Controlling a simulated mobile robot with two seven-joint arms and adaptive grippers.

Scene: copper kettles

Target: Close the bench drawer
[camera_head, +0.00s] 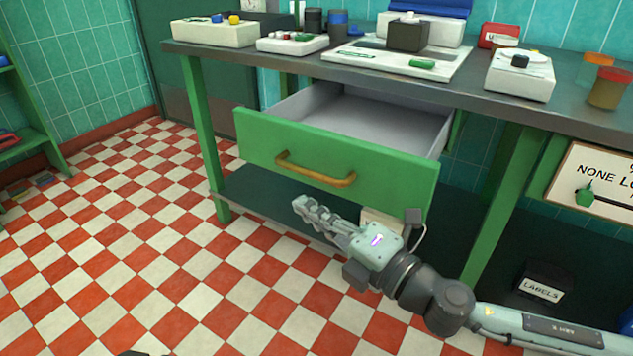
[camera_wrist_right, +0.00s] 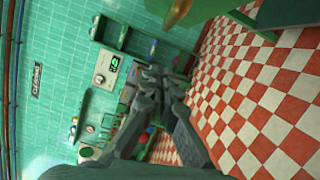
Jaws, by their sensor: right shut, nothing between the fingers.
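The bench drawer (camera_head: 345,162) has a green front and hangs pulled out under the bench top, with its pale inside showing empty where visible. Its brass handle (camera_head: 315,170) runs across the middle of the front. My right gripper (camera_head: 303,208) is shut and empty, in front of the drawer and lower than the handle in the head view. It points left, and I see no contact with the drawer. In the right wrist view the gripper fingers (camera_wrist_right: 157,72) are together, and a brass-coloured piece (camera_wrist_right: 178,12) shows at the top edge.
The bench top (camera_head: 300,62) carries trays, boxes and jars. Green bench legs (camera_head: 500,205) stand on either side of the drawer. A dark lower shelf (camera_head: 255,200) and a LABELS box (camera_head: 543,283) are below.

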